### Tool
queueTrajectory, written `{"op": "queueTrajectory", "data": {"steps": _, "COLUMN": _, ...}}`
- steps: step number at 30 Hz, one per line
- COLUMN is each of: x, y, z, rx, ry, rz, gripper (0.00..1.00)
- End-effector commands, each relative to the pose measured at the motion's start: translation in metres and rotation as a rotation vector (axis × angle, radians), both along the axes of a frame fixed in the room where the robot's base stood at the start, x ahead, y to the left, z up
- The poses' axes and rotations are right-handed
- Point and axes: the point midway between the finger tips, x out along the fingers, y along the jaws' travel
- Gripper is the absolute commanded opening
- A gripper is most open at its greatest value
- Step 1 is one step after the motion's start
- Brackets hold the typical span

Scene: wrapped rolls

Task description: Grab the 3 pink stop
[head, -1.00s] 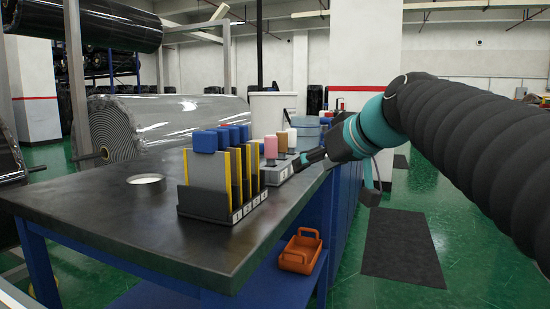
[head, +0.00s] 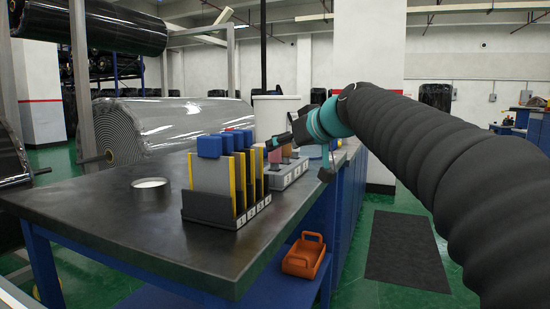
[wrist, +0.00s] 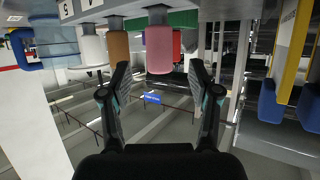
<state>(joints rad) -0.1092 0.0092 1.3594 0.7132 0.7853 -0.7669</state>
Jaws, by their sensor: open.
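The pink stop (wrist: 159,48) is a cylinder in a grey numbered block (head: 288,178) on the dark workbench. The wrist view is upside down and shows it hanging at top centre, between and just beyond my open fingers. My gripper (wrist: 160,75) is empty, with one finger on each side of the stop's line. In the head view my gripper (head: 277,143) is over the block and partly hides the pink stop (head: 275,156). A brown stop (wrist: 118,46) and a white stop (wrist: 92,49) stand beside it in the wrist view. Contact is not visible.
A dark rack (head: 210,212) with several blue-topped, yellow-edged plates stands in front of the block. A round tin (head: 150,189) lies on the bench's left. An orange tray (head: 304,257) sits on the lower shelf. The bench's (head: 110,213) front left is clear.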

Motion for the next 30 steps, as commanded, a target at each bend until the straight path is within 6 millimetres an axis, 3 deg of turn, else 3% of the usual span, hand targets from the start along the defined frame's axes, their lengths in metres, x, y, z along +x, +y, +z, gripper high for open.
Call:
{"op": "queueTrajectory", "data": {"steps": 12, "x": 0.034, "y": 0.025, "z": -0.018, "rx": 0.0, "ry": 0.002, "rz": 0.001, "gripper": 0.62}}
{"op": "queueTrajectory", "data": {"steps": 20, "x": 0.038, "y": 0.028, "z": -0.02, "rx": -0.001, "ry": 0.001, "rz": 0.0, "gripper": 0.62}}
{"op": "queueTrajectory", "data": {"steps": 22, "x": 0.038, "y": 0.028, "z": -0.02, "rx": 0.0, "ry": 0.001, "rz": 0.0, "gripper": 0.52}}
{"op": "queueTrajectory", "data": {"steps": 28, "x": 0.038, "y": 0.028, "z": -0.02, "rx": 0.0, "ry": 0.001, "rz": 0.0, "gripper": 0.02}}
{"op": "queueTrajectory", "data": {"steps": 30, "x": 0.038, "y": 0.028, "z": -0.02, "rx": 0.0, "ry": 0.0, "rz": -0.001, "gripper": 0.0}}
